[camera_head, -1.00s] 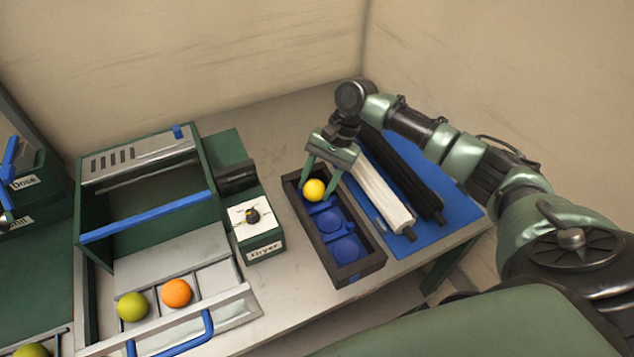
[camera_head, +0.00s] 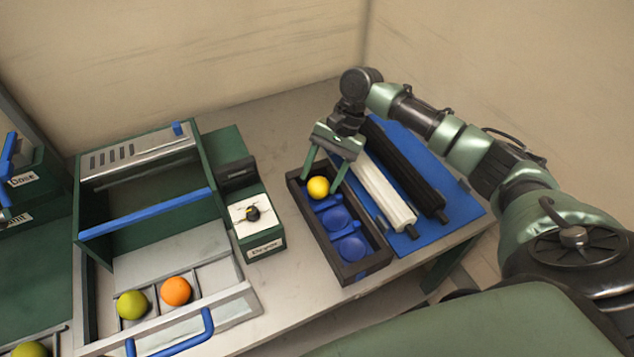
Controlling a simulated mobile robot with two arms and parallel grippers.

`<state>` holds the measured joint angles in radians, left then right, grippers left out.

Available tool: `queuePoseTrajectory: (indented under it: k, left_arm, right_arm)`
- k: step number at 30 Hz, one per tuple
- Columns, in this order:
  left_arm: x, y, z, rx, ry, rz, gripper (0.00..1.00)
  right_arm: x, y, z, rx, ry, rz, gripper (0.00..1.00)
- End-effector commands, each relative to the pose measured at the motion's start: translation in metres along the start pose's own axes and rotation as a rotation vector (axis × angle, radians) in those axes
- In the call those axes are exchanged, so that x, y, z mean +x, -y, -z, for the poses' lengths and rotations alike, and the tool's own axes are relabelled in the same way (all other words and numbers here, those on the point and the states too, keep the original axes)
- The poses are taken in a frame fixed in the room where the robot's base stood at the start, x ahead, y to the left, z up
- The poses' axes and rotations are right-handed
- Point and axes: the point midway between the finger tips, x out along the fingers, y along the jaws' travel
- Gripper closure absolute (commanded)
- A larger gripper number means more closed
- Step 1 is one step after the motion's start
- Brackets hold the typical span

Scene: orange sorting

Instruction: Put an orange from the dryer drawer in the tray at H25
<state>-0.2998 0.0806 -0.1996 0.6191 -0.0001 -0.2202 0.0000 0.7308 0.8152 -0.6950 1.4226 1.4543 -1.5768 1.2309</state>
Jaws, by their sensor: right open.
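The dryer (camera_head: 141,168) stands at the left with its drawer (camera_head: 239,309) pulled out. In the drawer lie an orange (camera_head: 176,290) and a yellow-green fruit (camera_head: 132,305). The dark tray (camera_head: 373,268) is right of the dryer. A yellow-orange fruit (camera_head: 318,187) sits in its far compartment; two nearer blue cups (camera_head: 350,247) are empty. I cannot read any H25 mark. My right gripper (camera_head: 322,190) is open just above the far end of the tray, its fingers on either side of the yellow-orange fruit and apart from it. My left gripper is not in view.
A white roller (camera_head: 385,200) and a black roller (camera_head: 408,172) lie on a blue mat (camera_head: 463,209) right of the tray. A control box with a dial (camera_head: 252,214) stands between dryer and tray. Another green fruit (camera_head: 30,350) is at the lower left.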

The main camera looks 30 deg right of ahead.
Motion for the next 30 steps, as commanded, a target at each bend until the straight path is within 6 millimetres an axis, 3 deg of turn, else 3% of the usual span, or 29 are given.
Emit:
queuePoseTrajectory:
  k: [6,12,18,30]
  left_arm:
    - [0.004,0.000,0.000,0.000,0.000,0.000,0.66]
    - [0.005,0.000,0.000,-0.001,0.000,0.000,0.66]
    - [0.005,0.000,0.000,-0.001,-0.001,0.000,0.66]
    - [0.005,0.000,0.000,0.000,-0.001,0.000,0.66]
  right_arm:
    - [-0.056,0.003,0.000,-0.004,-0.005,0.010,0.43]
    - [-0.089,0.003,0.000,-0.004,-0.004,0.011,0.43]
    - [-0.101,0.003,-0.001,-0.004,-0.003,0.011,0.43]
    - [-0.102,0.003,-0.001,-0.004,-0.003,0.011,0.43]
